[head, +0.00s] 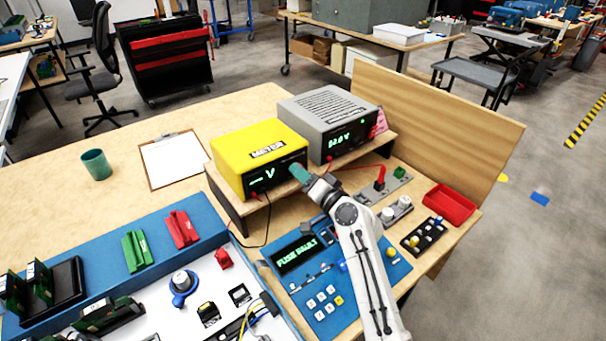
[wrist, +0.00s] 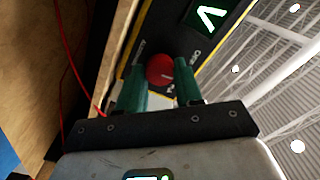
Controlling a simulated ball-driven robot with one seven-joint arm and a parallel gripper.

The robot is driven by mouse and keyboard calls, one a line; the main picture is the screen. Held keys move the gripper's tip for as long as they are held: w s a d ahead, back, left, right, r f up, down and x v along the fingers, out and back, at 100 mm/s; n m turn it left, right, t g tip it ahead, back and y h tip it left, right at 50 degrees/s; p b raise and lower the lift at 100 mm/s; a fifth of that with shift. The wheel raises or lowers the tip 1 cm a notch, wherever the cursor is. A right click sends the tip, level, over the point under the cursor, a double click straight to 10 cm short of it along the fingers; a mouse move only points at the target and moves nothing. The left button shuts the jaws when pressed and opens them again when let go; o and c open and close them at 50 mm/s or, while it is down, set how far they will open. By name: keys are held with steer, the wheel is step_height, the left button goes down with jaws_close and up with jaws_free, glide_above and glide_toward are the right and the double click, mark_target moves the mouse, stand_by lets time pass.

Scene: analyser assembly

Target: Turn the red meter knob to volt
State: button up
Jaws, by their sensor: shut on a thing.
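The yellow meter (head: 258,150) stands on a wooden shelf, its black front showing a lit green "V". The red meter knob (wrist: 160,68) is on that front, between the two green fingers of my gripper (wrist: 160,78) in the wrist view. My gripper (head: 299,173) is shut on the knob and hides it in the head view. The meter's lit display (wrist: 209,16) also shows a letter in the wrist view, turned by the camera's tilt. The knob's pointer mark cannot be made out.
A grey power supply (head: 330,118) stands right of the meter. Below is a blue panel (head: 320,290) reading "FUSE FAULT". A red wire (wrist: 68,60) hangs beside the shelf. A red tray (head: 450,204) lies at the right, a clipboard (head: 172,160) at the left.

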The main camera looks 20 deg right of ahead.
steer(key=shift+m, duration=0.7)
steer(key=o, duration=1)
steer(key=shift+o, duration=0.2)
steer(key=shift+s, duration=0.1)
steer(key=v, duration=1)
steer(key=shift+s+d, duration=0.15)
steer(key=shift+s, duration=0.15)
